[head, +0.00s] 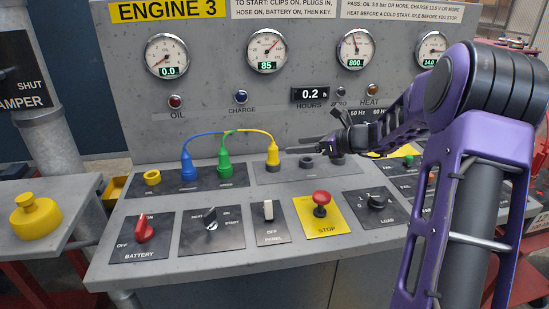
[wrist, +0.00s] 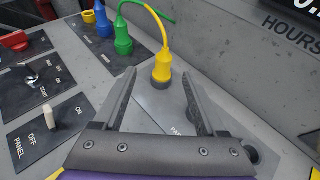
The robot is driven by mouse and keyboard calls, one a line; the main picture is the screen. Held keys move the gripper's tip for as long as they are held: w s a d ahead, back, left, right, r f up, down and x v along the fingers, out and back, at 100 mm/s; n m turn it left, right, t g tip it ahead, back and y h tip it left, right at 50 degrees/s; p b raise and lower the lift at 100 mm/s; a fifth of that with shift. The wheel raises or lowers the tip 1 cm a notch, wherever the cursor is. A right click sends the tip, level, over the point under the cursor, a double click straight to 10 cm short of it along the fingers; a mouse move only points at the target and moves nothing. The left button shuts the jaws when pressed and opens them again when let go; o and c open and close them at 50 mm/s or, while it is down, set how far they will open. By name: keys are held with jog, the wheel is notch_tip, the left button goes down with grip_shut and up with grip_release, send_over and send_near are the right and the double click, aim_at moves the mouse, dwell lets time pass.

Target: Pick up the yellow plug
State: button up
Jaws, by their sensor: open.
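The yellow plug (head: 272,153) stands upright at the left end of a grey socket plate on the engine panel, with a cable rising from its top. In the wrist view the yellow plug (wrist: 162,65) shows beyond and between the two finger tips, with its dark lower end at the plate. My gripper (head: 296,145) is just right of the plug in the head view. In the wrist view my gripper (wrist: 159,77) has its fingers spread apart with nothing held between them. I cannot tell whether a finger touches the plug.
A green plug (head: 225,163) and a blue plug (head: 187,165) stand left of the yellow plug, with cables arching between them. Dark sockets (head: 306,162) lie to its right. The gauge panel (head: 210,115) rises behind. A red stop button (head: 321,198) and switches (head: 268,209) are in front.

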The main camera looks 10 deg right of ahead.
aim_at(275, 148)
jog(key=x, duration=0.9)
jog(key=shift+f+b, duration=0.1)
jog(key=shift+b, duration=0.25)
jog(key=shift+w+d+f+b+x, duration=0.1)
jog(key=shift+x, duration=0.8)
jog(key=shift+w+d+f+b+x, duration=0.1)
jog(key=shift+d+x, duration=0.05)
jog(key=shift+x, duration=0.75)
jog(key=shift+w+d+f+b+x, duration=0.1)
jog(key=shift+x, duration=0.8)
jog(key=shift+s+r, duration=0.1)
jog(key=shift+c, duration=0.3)
grip_shut()
